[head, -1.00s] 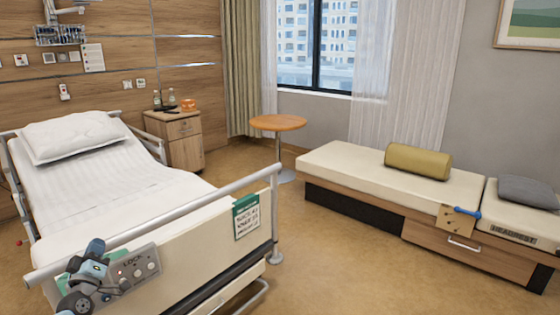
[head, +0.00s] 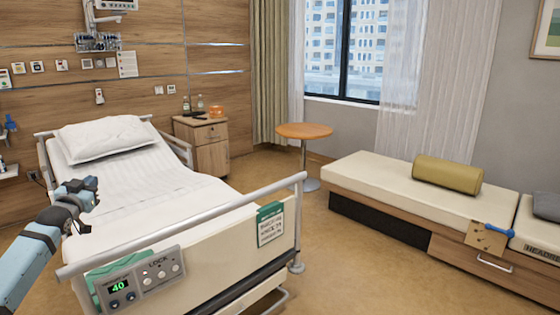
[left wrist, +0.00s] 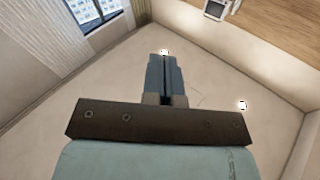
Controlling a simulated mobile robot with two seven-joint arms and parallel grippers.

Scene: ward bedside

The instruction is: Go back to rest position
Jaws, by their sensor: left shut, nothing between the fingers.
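My left gripper (head: 88,184) shows at the left of the head view, raised in front of the bed's left side. In the left wrist view its two fingers (left wrist: 165,78) are shut together with nothing between them, and they point up toward the ceiling and window. My right gripper is in neither view. The bed (head: 215,258) has a control panel on its footboard (head: 145,282). The panel shows a green "40" display and several knobs, and the left gripper is clear of it.
A bedside cabinet (head: 212,160) and a round orange table (head: 304,131) stand beyond the bed. A bench (head: 375,181) with a yellow bolster (head: 447,175) is at the right. Open floor (head: 345,265) lies between bed and bench.

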